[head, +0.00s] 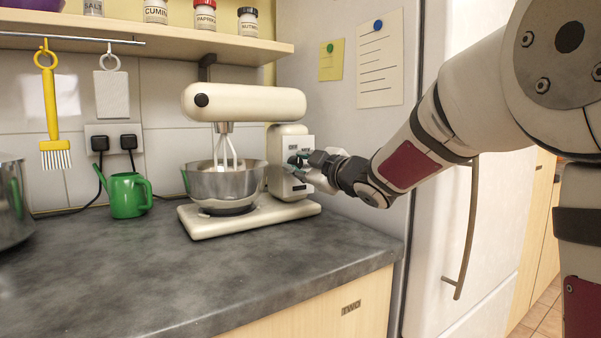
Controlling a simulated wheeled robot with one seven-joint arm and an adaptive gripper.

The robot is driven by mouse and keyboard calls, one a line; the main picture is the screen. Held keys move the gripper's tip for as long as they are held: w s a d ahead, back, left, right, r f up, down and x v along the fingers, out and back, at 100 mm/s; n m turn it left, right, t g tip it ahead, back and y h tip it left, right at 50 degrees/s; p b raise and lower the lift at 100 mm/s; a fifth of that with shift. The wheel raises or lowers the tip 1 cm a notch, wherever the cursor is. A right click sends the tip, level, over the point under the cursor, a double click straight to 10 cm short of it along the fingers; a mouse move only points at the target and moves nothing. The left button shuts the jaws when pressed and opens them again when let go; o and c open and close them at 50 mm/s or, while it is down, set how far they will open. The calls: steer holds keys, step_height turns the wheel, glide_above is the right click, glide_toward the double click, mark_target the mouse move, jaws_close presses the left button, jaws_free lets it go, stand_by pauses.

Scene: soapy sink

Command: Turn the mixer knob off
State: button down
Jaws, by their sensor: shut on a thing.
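A cream stand mixer (240,103) stands on the counter. Its beater hangs in a steel bowl (224,181). The mixer's control panel (280,176) is on the right end of its column, with small lettering at the top that I cannot read surely. My gripper (299,163) reaches in from the right and is at this panel, shut on the mixer knob. The fingers hide most of the knob, so I cannot tell which setting it points to.
A green watering can (127,194) stands left of the mixer, near two plugs in a wall socket (114,136). A shelf (150,36) with jars runs above. A fridge (345,128) stands right, behind my arm. The front counter is clear.

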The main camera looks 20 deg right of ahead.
steer(key=shift+n+b, duration=0.3)
steer(key=shift+n, duration=0.3)
steer(key=c, duration=1.3)
jaws_free()
steer(key=v, duration=1.2)
